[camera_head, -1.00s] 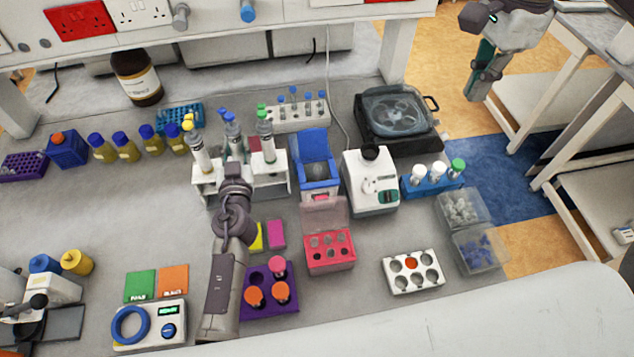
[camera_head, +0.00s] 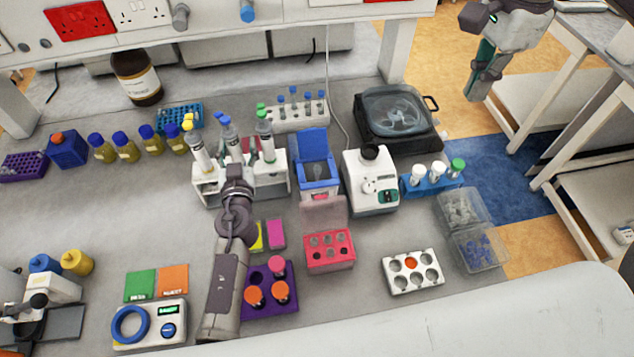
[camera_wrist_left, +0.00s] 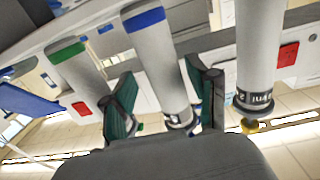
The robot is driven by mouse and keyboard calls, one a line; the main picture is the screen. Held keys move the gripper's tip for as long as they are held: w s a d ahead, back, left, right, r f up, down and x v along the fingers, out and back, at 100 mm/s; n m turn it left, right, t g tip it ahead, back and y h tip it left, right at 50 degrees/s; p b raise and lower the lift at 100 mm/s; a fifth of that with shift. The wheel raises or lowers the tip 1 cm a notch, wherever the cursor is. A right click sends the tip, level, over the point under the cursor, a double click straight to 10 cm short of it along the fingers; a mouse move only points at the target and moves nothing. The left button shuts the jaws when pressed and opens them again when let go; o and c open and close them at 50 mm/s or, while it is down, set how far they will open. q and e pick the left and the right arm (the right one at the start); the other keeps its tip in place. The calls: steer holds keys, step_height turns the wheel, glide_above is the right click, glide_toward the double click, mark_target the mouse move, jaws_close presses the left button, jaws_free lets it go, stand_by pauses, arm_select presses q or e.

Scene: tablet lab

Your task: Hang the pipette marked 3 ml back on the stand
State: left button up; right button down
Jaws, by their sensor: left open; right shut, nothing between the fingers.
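The white pipette stand (camera_head: 208,187) holds three pipettes in the head view: yellow-topped (camera_head: 198,150), blue-topped (camera_head: 229,135) and green-topped (camera_head: 265,140). The blue-topped pipette is in the middle slot area, leaning slightly like the yellow one; its contact with the stand is hidden. My left gripper (camera_head: 235,172) is in front of it. In the left wrist view its green fingers stand open on both sides of the blue-banded pipette (camera_wrist_left: 155,60). The pipette on the right there (camera_wrist_left: 258,50) has a marking I cannot read surely. My right gripper (camera_head: 482,85) is shut and empty, off the table.
A blue open box (camera_head: 316,165) and a white device (camera_head: 370,185) stand right of the stand. A purple rack (camera_head: 262,308) and a pink rack (camera_head: 330,262) are near my left arm. Bottles stand to the left. Bare table lies left of the stand.

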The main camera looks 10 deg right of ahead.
arm_select(q)
steer(key=s, duration=0.8)
steer(key=shift+s, duration=0.1)
